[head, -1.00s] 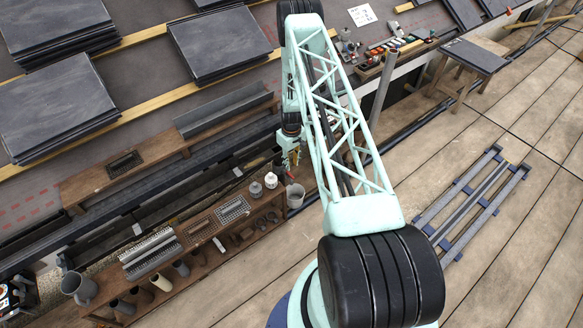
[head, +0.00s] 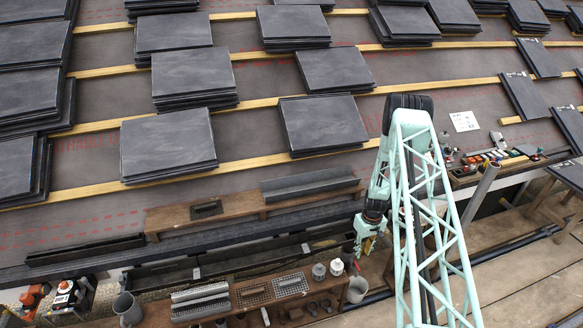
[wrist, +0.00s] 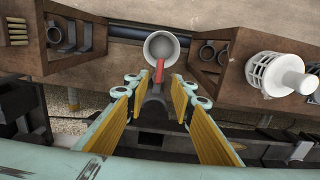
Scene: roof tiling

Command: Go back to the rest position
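My gripper (head: 368,246) hangs over the near side of the roof edge, by the wooden shelf of fittings. In the wrist view my gripper (wrist: 157,105) has its two yellow-padded fingers spread wide apart. Nothing is held between them. Past the fingertips, a pale grey round cup (wrist: 167,46) sits in a gap of the brown shelf (wrist: 233,25), and a red-handled thing (wrist: 159,72) shows in front of it. The lower part of the red-handled thing is partly hidden.
Stacks of dark slates (head: 168,143) lie on wooden battens (head: 250,162) up the roof. A brown plank (head: 230,208) holds a grey gutter piece (head: 310,182). White slotted fittings (wrist: 275,73) stand right of my gripper. A tool tray (head: 495,165) lies at the right.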

